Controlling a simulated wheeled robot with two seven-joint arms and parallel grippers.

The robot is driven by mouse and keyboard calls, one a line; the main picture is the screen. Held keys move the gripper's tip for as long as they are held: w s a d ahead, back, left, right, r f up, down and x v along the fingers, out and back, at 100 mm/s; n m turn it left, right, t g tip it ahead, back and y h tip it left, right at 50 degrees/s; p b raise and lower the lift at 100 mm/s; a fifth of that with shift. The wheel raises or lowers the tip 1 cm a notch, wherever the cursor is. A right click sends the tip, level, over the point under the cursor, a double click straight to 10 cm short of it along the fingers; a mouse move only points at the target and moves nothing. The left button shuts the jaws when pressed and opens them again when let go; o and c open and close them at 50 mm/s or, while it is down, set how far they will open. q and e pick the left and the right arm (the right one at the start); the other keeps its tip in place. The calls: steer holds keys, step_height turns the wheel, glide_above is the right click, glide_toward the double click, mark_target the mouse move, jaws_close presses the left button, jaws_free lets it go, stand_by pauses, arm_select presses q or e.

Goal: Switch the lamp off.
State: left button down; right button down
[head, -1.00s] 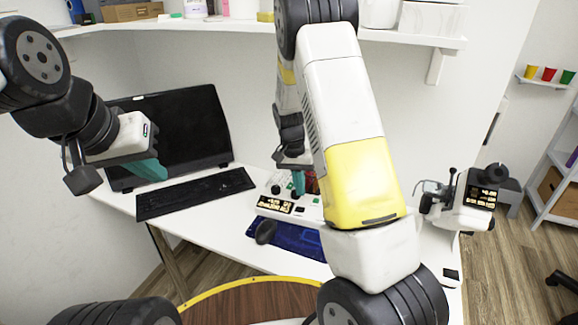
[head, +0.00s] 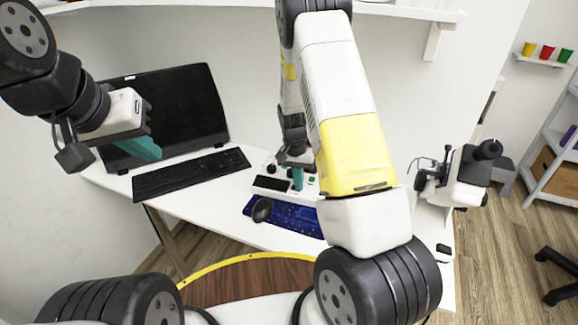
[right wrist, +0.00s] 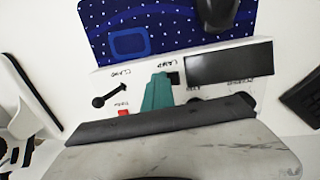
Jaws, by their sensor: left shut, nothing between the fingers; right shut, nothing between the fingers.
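A white control box (right wrist: 130,73) lies on the desk, with a dark display (right wrist: 228,66) and labels that include LAMP and CLAMP. A small black switch (right wrist: 174,78) sits by the LAMP label. My right gripper (right wrist: 158,82) is shut and empty, its teal tip right beside that switch and partly over it; I cannot tell whether they touch. In the head view the right gripper (head: 297,180) is over the box, partly hidden by my arm. My left gripper (head: 146,150) is shut and empty in front of the monitor. I cannot make out the lamp itself.
The box also carries a black lever (right wrist: 110,96) and a red button (right wrist: 124,113). A blue mat (head: 290,217) with a black mouse (head: 262,210) is close by. A keyboard (head: 190,174) and monitor (head: 175,110) are left. A white-and-black device (head: 462,175) stands right.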

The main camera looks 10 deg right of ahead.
steer(key=shift+s+d+f+y, duration=0.25)
steer(key=shift+d+f+y, duration=0.05)
steer(key=shift+f, duration=0.05)
steer(key=shift+s+d+f, duration=0.2)
steer(key=shift+w+a+r, duration=0.15)
steer(key=shift+w+a, duration=0.2)
steer(key=shift+a, duration=0.2)
steer(key=shift+w+r, duration=0.1)
steer(key=shift+r, duration=0.15)
step_height(320, 180, up, 14)
steer(key=s+d, duration=0.1)
steer(key=d, duration=0.1)
steer(key=s+a+r+n+t+y, duration=0.1)
steer(key=s+a+r+t, duration=0.1)
steer(key=s+r, duration=0.45)
steer(key=s+a+r+n+t+y, duration=0.15)
steer(key=s+r, duration=0.25)
steer(key=r, duration=0.5)
steer(key=s+a+r+n+t, duration=0.1)
steer(key=s+r+n, duration=0.1)
steer(key=s, duration=0.4)
steer(key=s+a+r+n+t, duration=0.1)
steer(key=s+r+n+t, duration=0.1)
steer(key=s, duration=0.5)
steer(key=shift+a+r, duration=0.25)
steer(key=shift+r, duration=0.25)
